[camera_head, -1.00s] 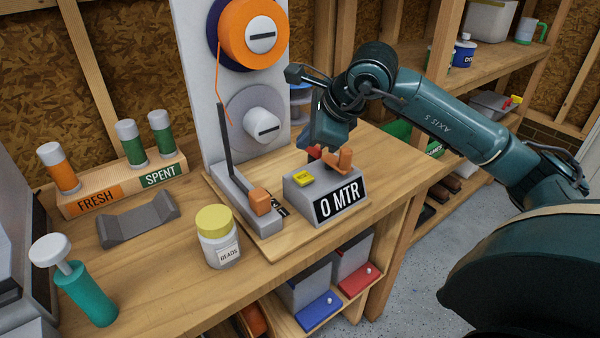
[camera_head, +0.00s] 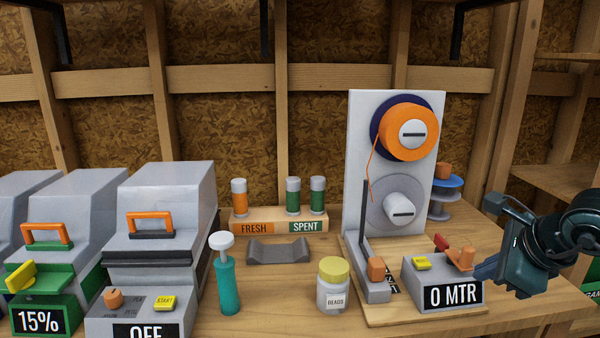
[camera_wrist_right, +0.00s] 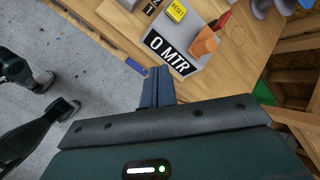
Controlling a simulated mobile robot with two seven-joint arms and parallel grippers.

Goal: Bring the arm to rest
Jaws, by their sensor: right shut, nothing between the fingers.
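My right gripper (camera_head: 486,276) is at the right edge of the head view, just right of the grey counter box (camera_head: 412,290) marked 0 MTR. Its fingers are shut with nothing between them. The box carries a yellow button, a red part and an orange lever (camera_head: 461,258). My left gripper is not seen in either view.
The spool stand (camera_head: 357,130) with an orange spool rises behind the box. A beads jar (camera_head: 332,299), teal pump bottle (camera_head: 229,285), FRESH/SPENT rack (camera_head: 279,226) and grey cradle (camera_head: 277,252) stand on the bench. Grey machines (camera_head: 165,207) fill the left.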

